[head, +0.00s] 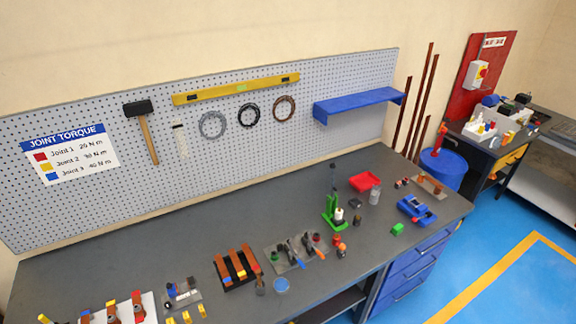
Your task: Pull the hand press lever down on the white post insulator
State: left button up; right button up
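The green hand press (329,210) stands upright on the grey workbench (220,215), right of the bench's middle. Its thin dark lever (333,178) points up above the press. The white post insulator (339,214) stands at the press, low on its right side. It is too small to tell whether anything touches its top. Neither of my grippers shows in the head view.
A red tray (365,181), a grey cylinder (375,197), a blue vise-like tool (416,210) and a green block (397,229) lie right of the press. A grey plate with small tools (290,252) lies in front-left. The bench's back left is clear.

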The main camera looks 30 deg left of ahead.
aim_at(332, 166)
jog(key=u, duration=0.85)
jog(key=i, duration=0.4)
